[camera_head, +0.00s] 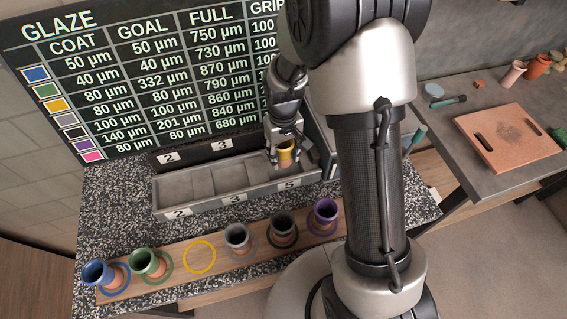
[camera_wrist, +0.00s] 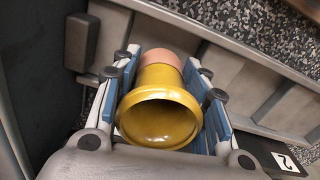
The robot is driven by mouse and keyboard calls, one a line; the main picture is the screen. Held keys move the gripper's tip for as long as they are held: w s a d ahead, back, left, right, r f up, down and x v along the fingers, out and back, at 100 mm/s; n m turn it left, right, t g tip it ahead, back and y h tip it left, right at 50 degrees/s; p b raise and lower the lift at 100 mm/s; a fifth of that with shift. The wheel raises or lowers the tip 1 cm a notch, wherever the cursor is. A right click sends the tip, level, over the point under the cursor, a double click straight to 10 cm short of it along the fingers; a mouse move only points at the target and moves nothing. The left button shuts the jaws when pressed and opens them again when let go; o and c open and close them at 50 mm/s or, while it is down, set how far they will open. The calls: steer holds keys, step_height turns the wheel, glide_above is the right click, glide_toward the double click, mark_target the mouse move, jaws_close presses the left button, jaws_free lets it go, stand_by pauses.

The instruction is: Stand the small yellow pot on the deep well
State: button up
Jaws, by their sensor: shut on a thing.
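The small yellow pot (camera_head: 286,152) is in my gripper (camera_head: 284,160), over the right part of a grey tray of wells (camera_head: 160,195). In the wrist view the pot (camera_wrist: 160,115) is between the two fingers of my gripper (camera_wrist: 168,95), its flared yellow mouth toward the camera and its bare terracotta foot away. The tray's front labels read 2, 3 and 5; the right-hand well, by label 5 (camera_head: 289,184), is partly hidden by my gripper. I cannot tell whether the pot's foot touches a well floor.
Blue (camera_head: 98,273), green (camera_head: 148,264), grey (camera_head: 238,237), black (camera_head: 284,230) and purple (camera_head: 324,216) pots stand on a wooden board in front. An empty yellow ring (camera_head: 199,258) lies among them. A glaze chart (camera_head: 140,75) stands behind. A terracotta board (camera_head: 510,138) lies on the right table.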

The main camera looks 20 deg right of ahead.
mark_target(284, 162)
step_height(284, 162, down, 4)
steer(key=shift+f+b, duration=0.2)
steer(key=shift+b, duration=0.45)
steer(key=shift+r, duration=0.1)
steer(key=o, duration=0.9)
steer(key=shift+o, duration=0.2)
